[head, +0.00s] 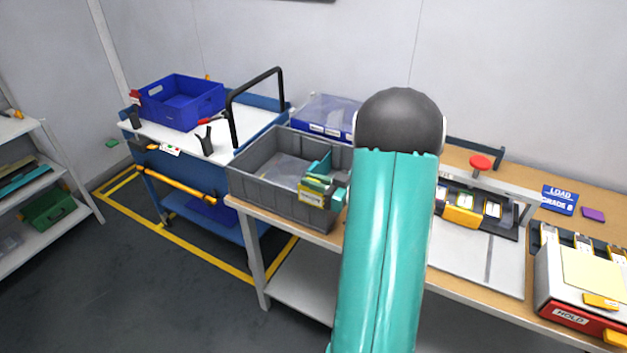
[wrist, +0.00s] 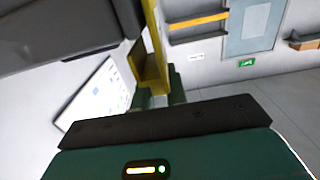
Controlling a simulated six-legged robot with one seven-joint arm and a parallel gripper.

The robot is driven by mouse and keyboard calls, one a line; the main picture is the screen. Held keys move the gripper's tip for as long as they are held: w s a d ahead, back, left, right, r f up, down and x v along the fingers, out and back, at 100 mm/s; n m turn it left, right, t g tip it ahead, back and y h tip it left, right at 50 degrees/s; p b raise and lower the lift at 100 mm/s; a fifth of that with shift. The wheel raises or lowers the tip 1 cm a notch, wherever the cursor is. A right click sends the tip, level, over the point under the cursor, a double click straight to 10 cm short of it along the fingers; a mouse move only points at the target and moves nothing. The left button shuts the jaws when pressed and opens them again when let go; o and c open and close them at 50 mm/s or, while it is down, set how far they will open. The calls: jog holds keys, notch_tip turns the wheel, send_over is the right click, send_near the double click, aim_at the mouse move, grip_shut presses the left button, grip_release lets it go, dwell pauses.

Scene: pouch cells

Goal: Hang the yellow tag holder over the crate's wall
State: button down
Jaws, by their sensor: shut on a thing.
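The yellow tag holder (head: 312,193) is at the near right part of the grey crate (head: 262,192) in the head view, in front of its wall. My gripper (head: 331,186), teal, is shut on the holder from the right. In the wrist view the yellow holder (wrist: 153,68) stands up from between the fingers of my gripper (wrist: 158,97). The grey crate (wrist: 60,32) fills the upper left there, close beside the holder. I cannot tell whether the holder's hook is around the wall or only beside it. My arm hides the crate's right end.
The crate stands on a wooden-topped bench (head: 545,300). A blue cart (head: 150,172) with a blue bin (head: 182,103) and a black handle (head: 258,98) is to the left. A clear-lidded blue box (head: 325,114) sits behind the crate. A red-topped button (head: 480,163) is to the right.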

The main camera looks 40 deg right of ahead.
jog(key=shift+f, duration=1.65)
jog(key=c, duration=1.3)
grip_release()
jog(key=shift+c, duration=0.2)
jog(key=v, duration=1.3)
jog(key=shift+s, duration=0.4)
jog(key=shift+r, duration=0.1)
